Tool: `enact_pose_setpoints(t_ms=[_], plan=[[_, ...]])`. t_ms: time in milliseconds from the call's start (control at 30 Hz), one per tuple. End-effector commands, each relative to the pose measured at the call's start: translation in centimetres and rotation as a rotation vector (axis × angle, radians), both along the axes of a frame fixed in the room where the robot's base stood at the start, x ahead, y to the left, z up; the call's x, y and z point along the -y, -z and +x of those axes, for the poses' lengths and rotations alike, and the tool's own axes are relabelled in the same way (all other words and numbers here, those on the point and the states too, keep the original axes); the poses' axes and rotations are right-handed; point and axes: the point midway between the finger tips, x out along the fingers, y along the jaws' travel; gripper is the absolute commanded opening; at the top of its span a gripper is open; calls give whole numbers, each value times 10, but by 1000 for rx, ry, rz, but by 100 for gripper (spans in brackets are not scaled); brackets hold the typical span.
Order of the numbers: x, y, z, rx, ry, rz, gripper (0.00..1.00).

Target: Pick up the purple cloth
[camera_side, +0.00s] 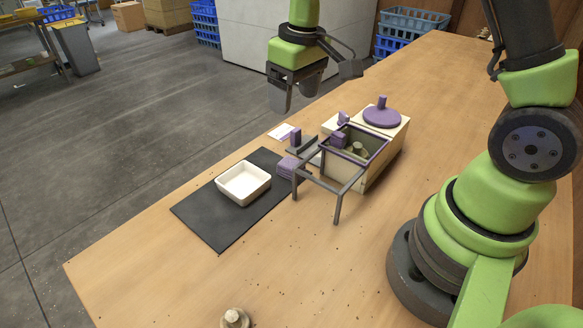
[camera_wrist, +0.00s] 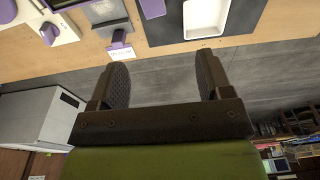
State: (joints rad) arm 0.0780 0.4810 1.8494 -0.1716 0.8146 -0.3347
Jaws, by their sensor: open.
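The purple cloth (camera_side: 289,167) is a small folded pad lying at the right edge of the dark mat (camera_side: 200,225), beside the white tray (camera_side: 228,190). In the wrist view the cloth (camera_wrist: 152,7) shows at the top edge, partly cut off, between the mat and a grey piece. My gripper (camera_side: 287,98) hangs in the air beyond the table's far edge, well above and apart from the cloth. In the wrist view its two fingers (camera_wrist: 163,78) are spread with nothing between them.
A purple round lid (camera_side: 382,117) sits behind. A small purple block (camera_side: 295,138) stands near a card (camera_side: 280,132). A mushroom (camera_side: 234,318) lies at the front.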

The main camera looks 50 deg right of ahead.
Motion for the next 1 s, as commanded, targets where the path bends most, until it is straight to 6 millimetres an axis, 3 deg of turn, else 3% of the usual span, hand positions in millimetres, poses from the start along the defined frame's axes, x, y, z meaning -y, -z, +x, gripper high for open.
enact_pose_setpoints(t_ms=[33, 100, 200, 500, 767, 1000], plan=[[3, 19, 5, -36, -20, -7, 72], [7, 37, 10, -68, -48, -14, 72], [10, 55, 14, -98, -73, -20, 72], [11, 97, 15, -117, -89, -23, 72], [11, 120, 15, -115, -89, -23, 72], [10, 156, 15, -115, -89, -22, 72]])
